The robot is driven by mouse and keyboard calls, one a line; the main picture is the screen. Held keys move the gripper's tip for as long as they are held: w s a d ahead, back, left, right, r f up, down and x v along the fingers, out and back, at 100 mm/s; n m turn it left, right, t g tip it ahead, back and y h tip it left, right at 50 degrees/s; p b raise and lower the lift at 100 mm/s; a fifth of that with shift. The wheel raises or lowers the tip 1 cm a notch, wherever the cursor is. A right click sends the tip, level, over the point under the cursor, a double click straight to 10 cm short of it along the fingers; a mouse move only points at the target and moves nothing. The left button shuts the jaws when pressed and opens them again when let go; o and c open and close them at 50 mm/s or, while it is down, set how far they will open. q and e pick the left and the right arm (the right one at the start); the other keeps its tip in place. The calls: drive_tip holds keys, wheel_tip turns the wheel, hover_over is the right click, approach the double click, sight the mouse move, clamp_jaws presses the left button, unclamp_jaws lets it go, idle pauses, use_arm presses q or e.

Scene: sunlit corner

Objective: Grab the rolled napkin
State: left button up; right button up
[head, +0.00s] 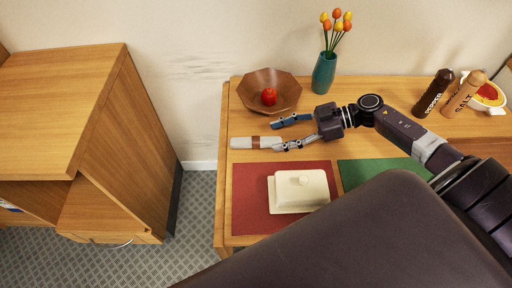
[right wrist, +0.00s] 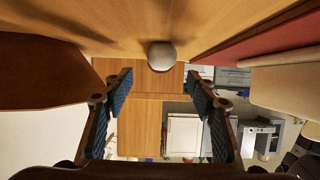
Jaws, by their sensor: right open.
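The rolled napkin (head: 246,143) is a white roll with a brown band, lying on the wooden table near its left edge. In the right wrist view its pale round end (right wrist: 162,56) faces me, centred a little beyond the fingertips. My right gripper (head: 277,136) is open and empty, pointing left at the napkin's right end. In the head view its lower fingertip overlaps that end; I cannot tell whether they touch. The right wrist view shows both blue-padded fingers of this gripper (right wrist: 160,78) spread apart. My left gripper is not in view.
A wooden bowl (head: 256,91) with a red fruit (head: 269,97) stands behind the napkin. A cream butter dish (head: 290,191) sits on a red mat (head: 248,205) in front. A teal vase (head: 323,74) with tulips stands at the back. Bare table surrounds the napkin.

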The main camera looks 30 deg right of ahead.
sight(260, 139)
drive_tip(key=x, duration=0.4)
drive_tip(key=p+x, duration=0.1)
drive_tip(key=x, duration=0.2)
drive_tip(key=shift+w+a, duration=0.15)
drive_tip(key=shift+a, duration=0.3)
drive_tip(key=c, duration=1.3)
